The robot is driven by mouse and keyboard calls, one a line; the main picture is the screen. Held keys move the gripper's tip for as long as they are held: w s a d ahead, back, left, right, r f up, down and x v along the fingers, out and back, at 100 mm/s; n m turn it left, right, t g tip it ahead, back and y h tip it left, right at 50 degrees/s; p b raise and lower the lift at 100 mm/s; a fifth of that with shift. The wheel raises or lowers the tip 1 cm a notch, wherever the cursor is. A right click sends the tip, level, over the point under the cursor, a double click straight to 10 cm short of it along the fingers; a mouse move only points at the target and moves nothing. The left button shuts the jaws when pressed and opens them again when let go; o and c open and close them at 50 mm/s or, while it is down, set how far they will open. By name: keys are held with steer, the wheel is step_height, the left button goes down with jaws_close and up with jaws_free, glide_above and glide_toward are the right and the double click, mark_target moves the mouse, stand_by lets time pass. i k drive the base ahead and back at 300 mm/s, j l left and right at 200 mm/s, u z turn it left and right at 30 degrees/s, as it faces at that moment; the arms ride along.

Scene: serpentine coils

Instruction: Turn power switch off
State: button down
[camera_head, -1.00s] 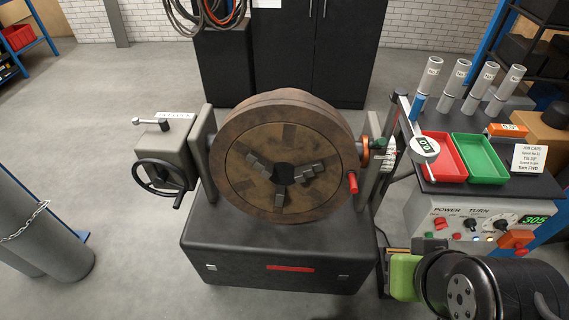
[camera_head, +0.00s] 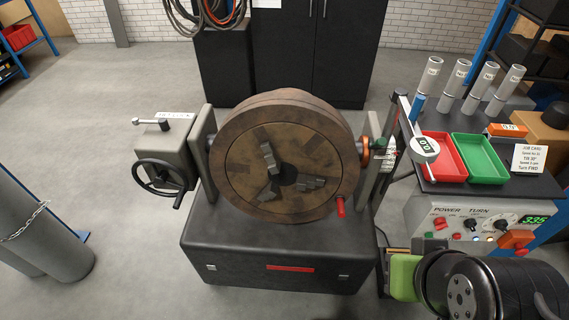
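The control panel (camera_head: 425,215) is at the right, below the trays. Its red power switch (camera_head: 440,223) sits under the POWER label at the panel's left end; its exact lever position is too small to read. The TURN knob (camera_head: 470,225) is beside it, and a green display (camera_head: 536,220) reads 335. My dark arm fills the lower right corner. My gripper (camera_head: 430,244) appears just below the power switch, mostly hidden by my arm; its fingers are not clear, and I cannot tell whether it touches the panel.
A large brown round chuck (camera_head: 285,155) with grey jaws stands on a dark base in the middle. A red tray (camera_head: 445,158) and a green tray (camera_head: 480,160) lie above the panel. An orange-red box (camera_head: 517,238) is on the panel's right end.

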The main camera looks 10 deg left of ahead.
mark_target(440, 223)
steer(key=z, duration=1.25)
